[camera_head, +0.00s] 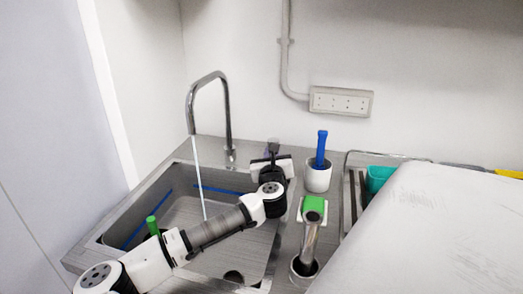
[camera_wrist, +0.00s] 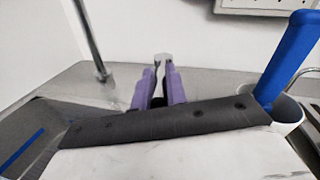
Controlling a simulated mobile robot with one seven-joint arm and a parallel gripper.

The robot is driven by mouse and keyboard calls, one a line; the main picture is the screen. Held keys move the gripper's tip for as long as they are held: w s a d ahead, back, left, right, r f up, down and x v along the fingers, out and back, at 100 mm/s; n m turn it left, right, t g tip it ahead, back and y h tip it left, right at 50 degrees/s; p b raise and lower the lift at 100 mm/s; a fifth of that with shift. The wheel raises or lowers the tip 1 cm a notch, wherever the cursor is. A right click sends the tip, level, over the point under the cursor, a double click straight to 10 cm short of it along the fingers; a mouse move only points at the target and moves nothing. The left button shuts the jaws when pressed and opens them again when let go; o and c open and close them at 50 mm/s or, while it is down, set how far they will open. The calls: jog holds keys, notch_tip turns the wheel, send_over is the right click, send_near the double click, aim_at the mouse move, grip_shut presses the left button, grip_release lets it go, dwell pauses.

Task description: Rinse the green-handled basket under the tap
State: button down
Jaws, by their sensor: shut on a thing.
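The tap (camera_head: 228,120) arches over the left side of the sink (camera_head: 112,240), and a white stream of water (camera_head: 199,180) falls from its spout. A green upright handle (camera_head: 152,225) shows in the sink behind my arm; the basket body is hidden. My gripper (camera_head: 272,158) is at the back counter, right of the tap base. In the wrist view its purple fingers (camera_wrist: 160,85) are shut on a small grey piece (camera_wrist: 162,57), perhaps the tap's lever; I cannot tell for certain. The tap's post (camera_wrist: 92,45) stands to its left.
A white cup (camera_head: 317,178) with a blue-handled tool (camera_head: 321,148) stands close right of my gripper. A green block (camera_head: 313,203) and a metal holder (camera_head: 304,272) are in front of it. A rack with a teal container (camera_head: 378,178) stands further right. A socket plate (camera_head: 341,102) is on the wall.

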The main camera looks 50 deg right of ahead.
jog(key=shift+s, duration=0.1)
jog(key=c, duration=1.4)
grip_release()
jog(key=b+v, duration=0.3)
jog(key=v, duration=1)
jog(key=shift+s+a+b, duration=0.2)
jog(key=shift+s+b, duration=0.1)
jog(key=shift+s, duration=0.1)
